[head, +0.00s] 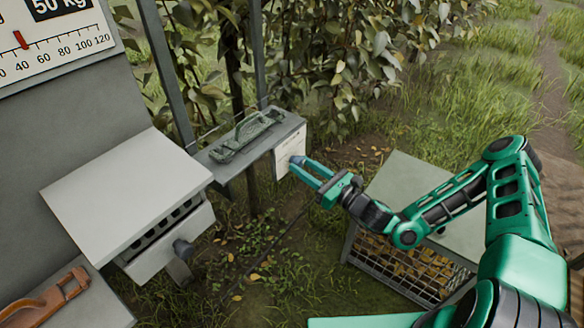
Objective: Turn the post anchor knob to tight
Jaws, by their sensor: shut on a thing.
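A small white panel (289,146) with faint marks is fixed to the end of a grey bracket (222,166) beside two dark posts. My gripper (298,166) reaches in from the right, with its fingertips at the panel's face. It is shut on the post anchor knob (297,160), a small blue-grey piece mostly hidden between the fingers. The marks on the panel are too small to read, so the knob's setting cannot be told.
A green-grey handled tool (245,136) lies on the bracket. An orange-brown tool (45,298) lies lower left. A wire-fronted crate (405,268) stands under my arm.

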